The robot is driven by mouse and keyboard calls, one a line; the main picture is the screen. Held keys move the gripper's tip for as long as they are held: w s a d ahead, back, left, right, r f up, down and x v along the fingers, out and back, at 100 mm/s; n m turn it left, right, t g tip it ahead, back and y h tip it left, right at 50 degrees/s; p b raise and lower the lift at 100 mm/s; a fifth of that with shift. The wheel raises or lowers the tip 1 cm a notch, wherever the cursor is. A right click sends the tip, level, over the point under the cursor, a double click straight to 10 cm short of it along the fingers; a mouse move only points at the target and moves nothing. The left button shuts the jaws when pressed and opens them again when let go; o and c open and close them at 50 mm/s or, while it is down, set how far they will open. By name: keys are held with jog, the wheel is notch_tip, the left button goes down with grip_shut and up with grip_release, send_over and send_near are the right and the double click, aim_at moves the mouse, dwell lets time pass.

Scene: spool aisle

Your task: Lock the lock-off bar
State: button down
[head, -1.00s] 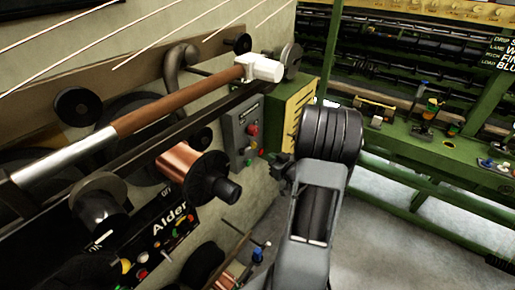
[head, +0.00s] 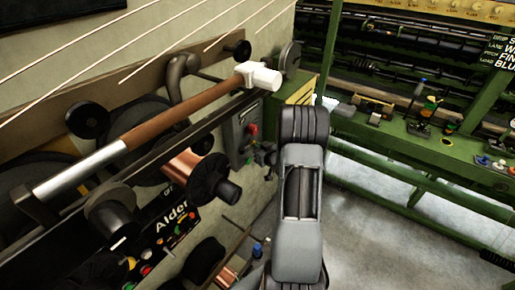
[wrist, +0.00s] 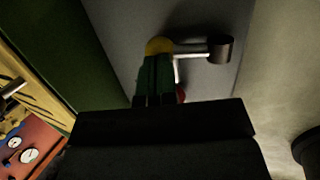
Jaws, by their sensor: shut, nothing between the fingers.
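The lock-off bar (wrist: 192,53) looks to be the thin silver bar in the wrist view. It runs level from a yellow round piece to a dark cylindrical knob (wrist: 221,48) at its right end, against a grey panel. My gripper (wrist: 157,60) is shut and empty. Its dark green fingers point at the yellow round piece (wrist: 158,45) and cover its lower edge. I cannot tell whether they touch it.
A red button (wrist: 181,94) shows just right of my fingers. A yellow panel and red gauge plate (wrist: 28,148) are at left. In the head view, a rack with a copper spool (head: 184,165) and a white-headed wooden-handled mallet (head: 180,121) fills the left; a green machine frame (head: 400,150) stands right.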

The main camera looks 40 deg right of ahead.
jog(key=shift+w+d+r+b, duration=0.15)
jog(key=shift+w+b, duration=0.55)
jog(key=shift+b, duration=0.7)
jog(key=shift+s, duration=0.1)
jog(key=s+d+r+b, duration=0.1)
jog(key=s+d+r, duration=0.1)
jog(key=s, duration=1.1)
jog(key=shift+s+r, duration=0.15)
jog(key=shift+s, duration=0.25)
